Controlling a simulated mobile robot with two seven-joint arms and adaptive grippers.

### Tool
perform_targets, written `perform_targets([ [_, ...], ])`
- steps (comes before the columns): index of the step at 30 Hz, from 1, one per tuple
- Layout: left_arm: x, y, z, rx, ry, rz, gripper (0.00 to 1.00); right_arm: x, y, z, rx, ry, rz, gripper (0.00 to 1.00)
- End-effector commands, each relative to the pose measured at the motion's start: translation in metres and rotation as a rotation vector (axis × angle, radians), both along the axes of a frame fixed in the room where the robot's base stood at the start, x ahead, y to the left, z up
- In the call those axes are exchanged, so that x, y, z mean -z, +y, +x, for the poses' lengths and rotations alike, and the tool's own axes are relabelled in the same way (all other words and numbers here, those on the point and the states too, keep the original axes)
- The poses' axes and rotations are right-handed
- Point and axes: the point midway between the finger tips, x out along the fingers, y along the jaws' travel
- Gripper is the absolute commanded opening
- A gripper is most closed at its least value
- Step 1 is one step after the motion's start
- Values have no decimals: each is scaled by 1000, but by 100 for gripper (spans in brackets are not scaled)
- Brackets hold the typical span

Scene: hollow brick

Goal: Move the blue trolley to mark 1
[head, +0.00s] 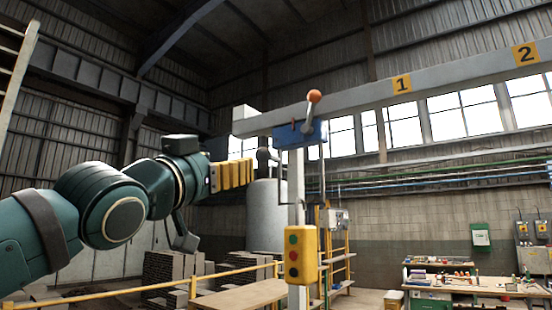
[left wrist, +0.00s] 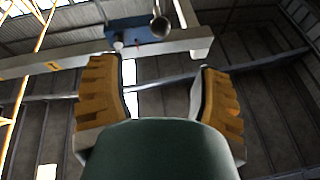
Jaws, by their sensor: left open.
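The blue trolley (head: 299,134) sits on the pale overhead beam (head: 355,104), near its left end and left of mark 1 (head: 401,83). A lever with an orange knob (head: 314,96) rises from it. My left gripper (head: 250,172) has yellow fingers and is lower and left of the trolley in the head view. In the left wrist view, the open gripper (left wrist: 158,66) has nothing between its fingers. The trolley (left wrist: 138,28) shows beyond the fingertips, apart from them. My right gripper is not in view.
Mark 2 (head: 525,54) is farther right on the beam. A yellow button box (head: 301,256) is on the pale post below the trolley. A grey tank (head: 267,215), yellow railing (head: 230,273) and workbench (head: 475,284) stand behind. The beam looks clear between trolley and mark 1.

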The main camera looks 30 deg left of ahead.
Motion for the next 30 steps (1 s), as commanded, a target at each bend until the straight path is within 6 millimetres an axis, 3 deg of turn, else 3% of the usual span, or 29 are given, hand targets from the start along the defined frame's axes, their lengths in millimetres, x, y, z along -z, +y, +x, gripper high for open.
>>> perform_targets([
  [18, -40, 3, 101, 2, 6, 0, 65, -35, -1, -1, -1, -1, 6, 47],
  [24, -48, 4, 121, 1, 4, -1, 65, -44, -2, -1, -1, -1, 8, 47],
  [30, -50, 4, 127, 2, 3, -1, 65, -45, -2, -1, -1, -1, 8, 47],
])
